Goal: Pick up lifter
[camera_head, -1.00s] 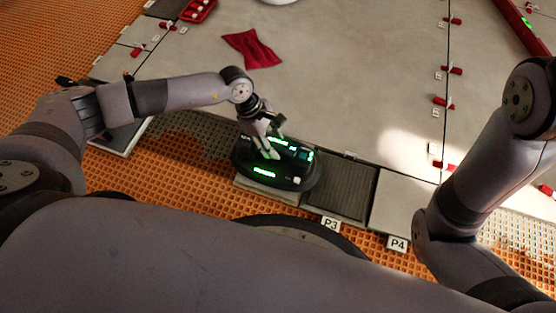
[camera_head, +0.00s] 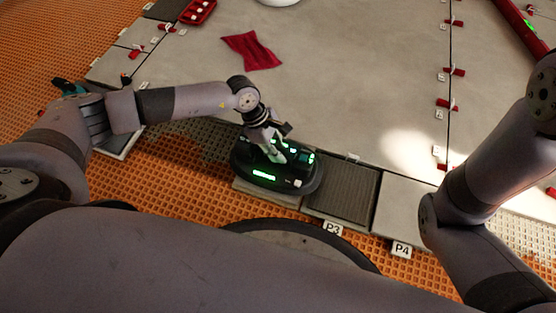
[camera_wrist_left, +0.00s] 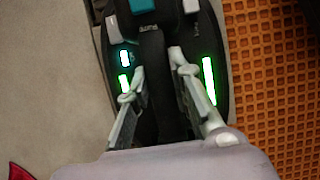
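The lifter (camera_head: 296,183) is a dark oval device with glowing green displays, sitting at the lower edge of the large tile in the head view. My left gripper (camera_head: 280,154) is over its top, pointing down. In the left wrist view the lifter (camera_wrist_left: 220,60) lies under the gripper. The two fingers of my left gripper (camera_wrist_left: 158,66) are apart, one on each side of the lifter's black handle (camera_wrist_left: 152,45). A firm grip on the handle does not show. My right arm comes in at the right, but its gripper is out of view.
A dark textured bed (camera_head: 342,190) and a pale tile lie right of the lifter, by labels P3 (camera_head: 333,228) and P4 (camera_head: 401,249). A red cloth (camera_head: 251,50) lies on the large tile (camera_head: 340,80). A red tray (camera_head: 198,11) is at the back. Red clips line the joints.

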